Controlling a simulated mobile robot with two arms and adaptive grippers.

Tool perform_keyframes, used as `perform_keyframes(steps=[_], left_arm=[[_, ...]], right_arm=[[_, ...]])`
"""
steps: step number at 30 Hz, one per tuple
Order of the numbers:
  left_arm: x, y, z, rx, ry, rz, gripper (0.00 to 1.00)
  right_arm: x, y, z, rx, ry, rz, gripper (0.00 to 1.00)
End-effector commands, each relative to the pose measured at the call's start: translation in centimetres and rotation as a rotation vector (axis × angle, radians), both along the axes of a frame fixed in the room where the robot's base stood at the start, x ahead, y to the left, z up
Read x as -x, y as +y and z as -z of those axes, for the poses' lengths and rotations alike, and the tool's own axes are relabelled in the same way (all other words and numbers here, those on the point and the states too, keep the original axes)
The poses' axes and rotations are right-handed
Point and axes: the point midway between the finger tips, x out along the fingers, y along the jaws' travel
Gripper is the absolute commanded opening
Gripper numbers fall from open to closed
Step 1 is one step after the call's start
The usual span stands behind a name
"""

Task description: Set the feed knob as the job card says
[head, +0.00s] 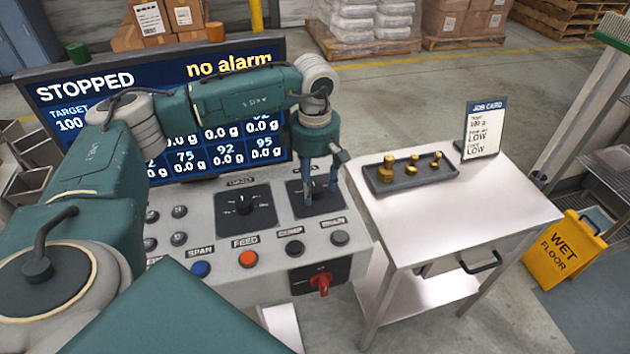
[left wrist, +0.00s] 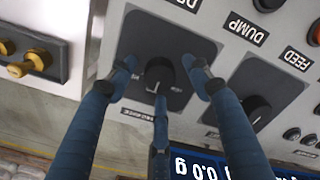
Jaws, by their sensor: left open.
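The console (head: 215,225) has two black dials on dark plates. The left dial (head: 243,205) has its white mark pointing up, away from me. My left gripper (head: 320,190) points down over the right dial's plate (head: 300,200). In the left wrist view, the open blue fingers (left wrist: 160,78) stand around that black knob (left wrist: 158,70), with visible gaps at its sides. Its white mark points down the picture. The dial labels are too small or covered to read surely. The job card (head: 483,130) reads 100 g, with LOW twice below. My right gripper is out of view.
A screen (head: 150,85) behind reads STOPPED and no alarm. Buttons and a red rotary switch (head: 321,282) line the console's front. A tray of brass weights (head: 410,175) sits on the side table (head: 480,220). A yellow wet-floor sign (head: 565,250) stands at right.

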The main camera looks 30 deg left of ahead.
Motion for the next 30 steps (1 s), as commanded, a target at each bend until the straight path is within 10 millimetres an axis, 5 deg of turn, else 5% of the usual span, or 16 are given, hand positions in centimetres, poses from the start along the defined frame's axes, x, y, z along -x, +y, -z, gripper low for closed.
perform_keyframes(steps=[5,11,30], left_arm=[[0.0,0.0,0.0,0.000,0.000,0.000,0.46],[0.0,0.0,0.0,0.000,0.000,0.000,0.06],[-0.1,-0.1,0.2,0.002,-0.002,-0.200,0.05]], right_arm=[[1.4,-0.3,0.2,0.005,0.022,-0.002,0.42],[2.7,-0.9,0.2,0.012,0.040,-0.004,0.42],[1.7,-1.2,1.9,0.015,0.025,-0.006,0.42]])
